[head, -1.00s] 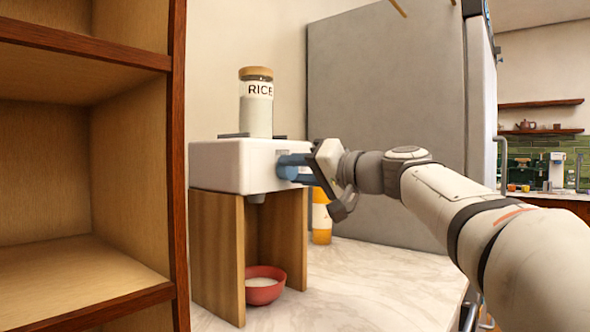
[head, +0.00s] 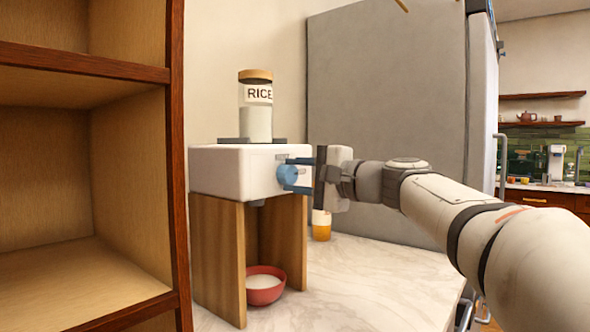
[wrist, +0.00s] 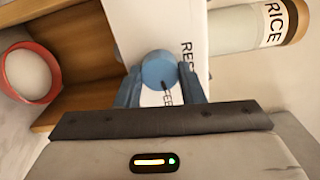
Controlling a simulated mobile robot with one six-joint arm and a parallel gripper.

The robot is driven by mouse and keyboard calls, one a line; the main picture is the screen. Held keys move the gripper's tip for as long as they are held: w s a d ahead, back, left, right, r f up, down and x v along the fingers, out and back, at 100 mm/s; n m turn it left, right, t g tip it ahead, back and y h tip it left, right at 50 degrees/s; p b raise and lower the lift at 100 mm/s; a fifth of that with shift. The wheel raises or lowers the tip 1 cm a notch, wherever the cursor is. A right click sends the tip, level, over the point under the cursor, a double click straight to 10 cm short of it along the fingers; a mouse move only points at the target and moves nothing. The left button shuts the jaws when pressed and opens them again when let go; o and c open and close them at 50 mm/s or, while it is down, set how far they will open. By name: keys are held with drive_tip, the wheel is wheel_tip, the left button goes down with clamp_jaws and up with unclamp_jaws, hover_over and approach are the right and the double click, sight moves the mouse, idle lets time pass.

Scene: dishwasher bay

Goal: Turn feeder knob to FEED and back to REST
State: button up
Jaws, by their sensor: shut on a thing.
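The round blue feeder knob (head: 287,176) is on the front of the white feeder box (head: 228,172). My gripper (wrist: 160,84) is shut on the knob (wrist: 157,69), with one blue finger on each side of it. In the wrist view the knob's dark pointer mark points toward the partly covered FEED lettering. The REST lettering beside the knob is partly hidden. A jar labelled RICE (head: 256,118) stands upright on top of the box, partly filled. A red bowl (head: 265,294) under the box holds white rice.
Wooden side panels (head: 218,245) support the box. A wooden shelf unit (head: 178,200) stands close on the left. An orange-and-white container (head: 321,228) is behind my gripper, near a large grey cabinet (head: 385,110). The marble counter (head: 360,290) is clear in front.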

drive_tip(key=shift+f+m, duration=0.1)
drive_tip(key=shift+m, duration=0.6)
drive_tip(key=shift+m+p, duration=0.3)
drive_tip(key=shift+p, duration=0.05)
drive_tip(key=o, duration=1)
drive_tip(key=shift+d, duration=0.1)
drive_tip(key=shift+s+d, duration=0.25)
drive_tip(key=shift+d, duration=0.05)
drive_tip(key=v, duration=0.7)
drive_tip(key=shift+p, duration=0.3)
